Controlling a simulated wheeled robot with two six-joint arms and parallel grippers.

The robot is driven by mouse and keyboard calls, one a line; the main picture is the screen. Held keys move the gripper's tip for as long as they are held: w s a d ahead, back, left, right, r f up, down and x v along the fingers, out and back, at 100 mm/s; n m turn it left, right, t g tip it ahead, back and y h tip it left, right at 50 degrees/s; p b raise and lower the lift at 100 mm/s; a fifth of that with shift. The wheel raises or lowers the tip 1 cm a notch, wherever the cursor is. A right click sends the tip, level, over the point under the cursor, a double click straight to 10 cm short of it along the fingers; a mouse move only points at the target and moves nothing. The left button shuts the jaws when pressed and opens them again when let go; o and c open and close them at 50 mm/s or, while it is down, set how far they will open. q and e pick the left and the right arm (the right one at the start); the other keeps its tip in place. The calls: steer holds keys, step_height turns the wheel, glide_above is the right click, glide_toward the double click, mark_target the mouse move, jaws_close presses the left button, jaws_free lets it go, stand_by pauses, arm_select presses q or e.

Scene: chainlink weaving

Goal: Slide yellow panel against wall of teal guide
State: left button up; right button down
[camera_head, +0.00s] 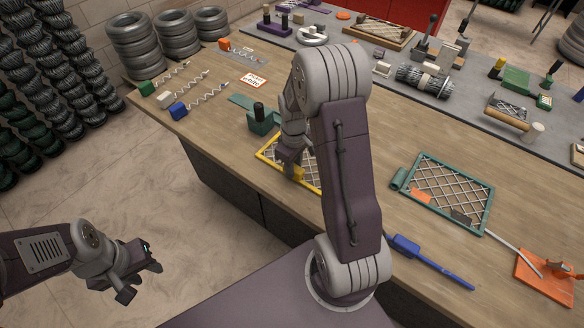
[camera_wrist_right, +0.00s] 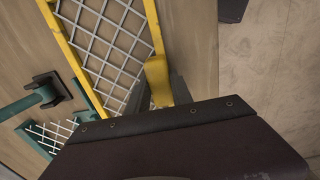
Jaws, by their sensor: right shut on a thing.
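The yellow panel (camera_head: 263,153), a yellow frame with wire mesh, lies flat near the table's front edge, partly hidden by my right arm. It also shows in the right wrist view (camera_wrist_right: 72,52). My right gripper (camera_head: 291,168) is shut on the panel's yellow grip (camera_wrist_right: 157,80). The teal guide (camera_head: 262,122) is beyond the panel, partly behind my right arm. In the right wrist view a teal bar (camera_wrist_right: 88,98) lies close to the panel's end; I cannot tell whether they touch. My left gripper (camera_head: 142,281) is open and empty over the floor.
A teal-framed mesh panel (camera_head: 447,192) lies on the right of the table (camera_head: 390,145). A blue-handled tool (camera_head: 430,262) and an orange stand (camera_head: 550,277) are near the front. Coiled wires with coloured blocks (camera_head: 180,108) lie at the left end.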

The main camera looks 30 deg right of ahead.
steer(key=shift+w+d, duration=0.15)
steer(key=shift+d, duration=0.2)
steer(key=shift+a, duration=0.1)
stand_by(0.4)
steer(key=c, duration=1.1)
jaws_free()
steer(key=shift+o, duration=0.2)
step_height(320, 180, up, 9)
steer(key=shift+r+p, duration=0.1)
steer(key=shift+p, duration=0.35)
